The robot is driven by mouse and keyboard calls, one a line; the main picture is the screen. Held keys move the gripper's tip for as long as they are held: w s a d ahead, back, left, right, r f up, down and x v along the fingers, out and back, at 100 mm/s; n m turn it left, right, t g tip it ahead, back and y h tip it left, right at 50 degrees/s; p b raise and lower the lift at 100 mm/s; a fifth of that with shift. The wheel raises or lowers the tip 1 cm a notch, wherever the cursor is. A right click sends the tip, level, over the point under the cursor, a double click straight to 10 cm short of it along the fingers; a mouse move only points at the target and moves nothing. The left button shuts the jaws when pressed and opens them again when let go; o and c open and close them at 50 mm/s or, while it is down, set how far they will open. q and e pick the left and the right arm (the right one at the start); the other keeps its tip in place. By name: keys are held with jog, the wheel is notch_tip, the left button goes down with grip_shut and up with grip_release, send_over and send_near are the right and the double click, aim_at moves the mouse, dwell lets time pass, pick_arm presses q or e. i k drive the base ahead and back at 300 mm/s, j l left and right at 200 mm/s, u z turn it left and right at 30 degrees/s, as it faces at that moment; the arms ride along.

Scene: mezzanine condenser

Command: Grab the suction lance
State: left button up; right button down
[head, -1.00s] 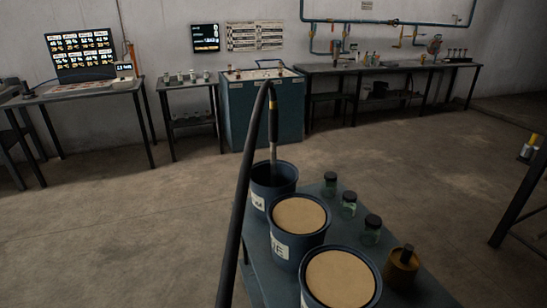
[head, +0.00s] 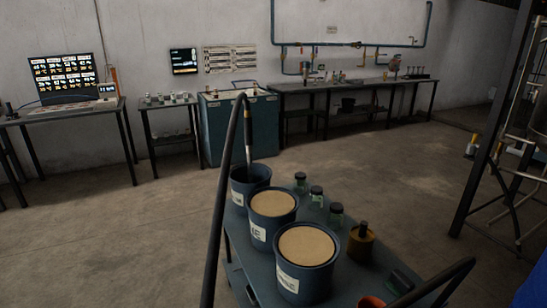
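Neither of my grippers shows in the head view, and nothing is seen holding the lance.
Two blue buckets of tan material (head: 272,204) (head: 306,246) stand nearer on the bench (head: 355,285). A dark metal frame (head: 480,150) stands right. Floor left of the bench is clear.

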aim_at(248, 121)
jog(key=z, duration=1.65)
jog(key=j+z, duration=0.45)
jog(key=j, duration=0.15)
jog(key=k+j+z, duration=0.1)
jog(key=j+z, duration=0.35)
jog(key=k+j, duration=0.1)
jog(key=j, duration=0.35)
jog(key=k+j, duration=0.1)
jog(key=j, duration=0.3)
jog(key=k+j, duration=0.1)
jog(key=j, duration=0.35)
jog(key=k+j, duration=0.1)
jog(key=j, duration=0.35)
jog(key=k+j, duration=0.1)
jog(key=j, duration=0.35)
